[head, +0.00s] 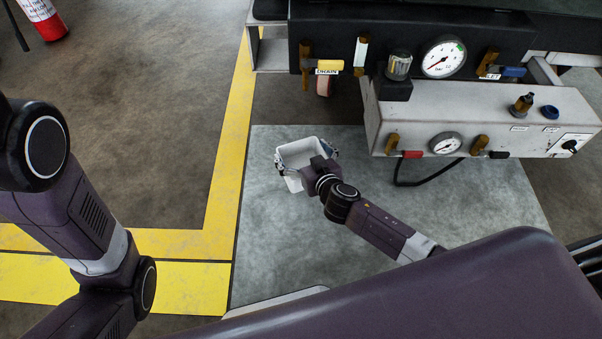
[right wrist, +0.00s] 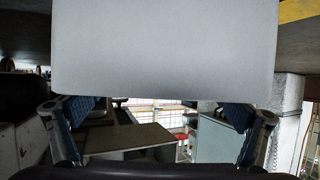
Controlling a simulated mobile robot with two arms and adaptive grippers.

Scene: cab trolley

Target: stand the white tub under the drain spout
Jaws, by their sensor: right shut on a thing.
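The white tub (head: 299,153) is open at the top and looks empty in the head view. My right gripper (head: 307,162) is shut on it, with a finger at each side. In the right wrist view the tub's pale wall (right wrist: 165,48) fills the upper middle, between the gripper's fingers (right wrist: 158,118). The drain spout (head: 324,87) hangs below the valve with the DRAIN label (head: 327,71). In the picture the tub is below and slightly left of the spout. Its height above the floor is hard to tell. My left gripper is out of view; only its arm shows.
A grey panel box (head: 480,120) with gauges and valves juts out right of the spout, with a black hose loop (head: 428,182) under it. A pale floor mat (head: 490,210) lies below. Yellow floor lines (head: 222,165) run to the left. A red extinguisher (head: 45,22) stands upper left.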

